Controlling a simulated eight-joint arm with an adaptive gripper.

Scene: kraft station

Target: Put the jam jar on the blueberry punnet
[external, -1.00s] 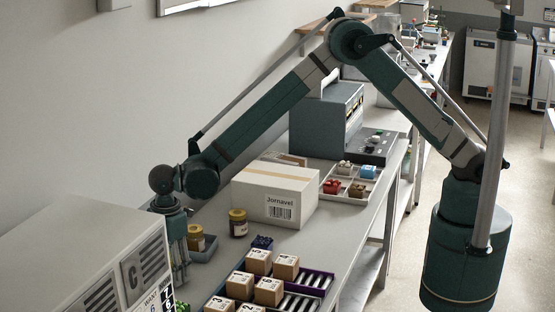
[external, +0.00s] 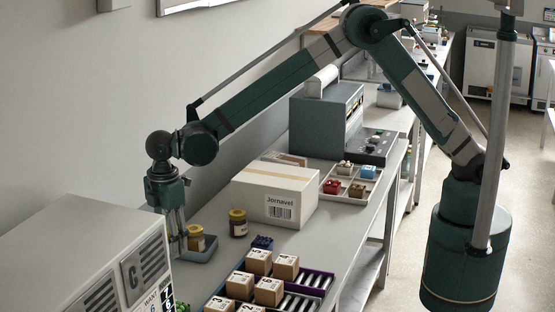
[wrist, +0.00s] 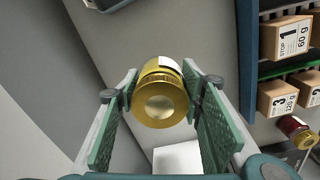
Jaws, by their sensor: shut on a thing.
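My gripper (wrist: 158,75) is shut on a gold-lidded jar (wrist: 160,100) with a white label patch, pinched between the fingertips in the wrist view. I cannot read which jar it is. In the external view my gripper (external: 178,248) hangs at the left, above the bench, partly behind the pale machine; its hold is hard to make out there. A small dark blue item (external: 262,242), apparently the blueberry punnet, sits right of it, behind the numbered boxes. Another jar (external: 238,223) with a yellow lid stands upright by the carton.
A yellow-lidded jar shows at the grey tray (external: 205,252) beside my fingers. A large carton (external: 275,195) stands behind. A pale machine (external: 95,255) blocks the lower left. A red-sided jar (wrist: 298,130) shows in the wrist view.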

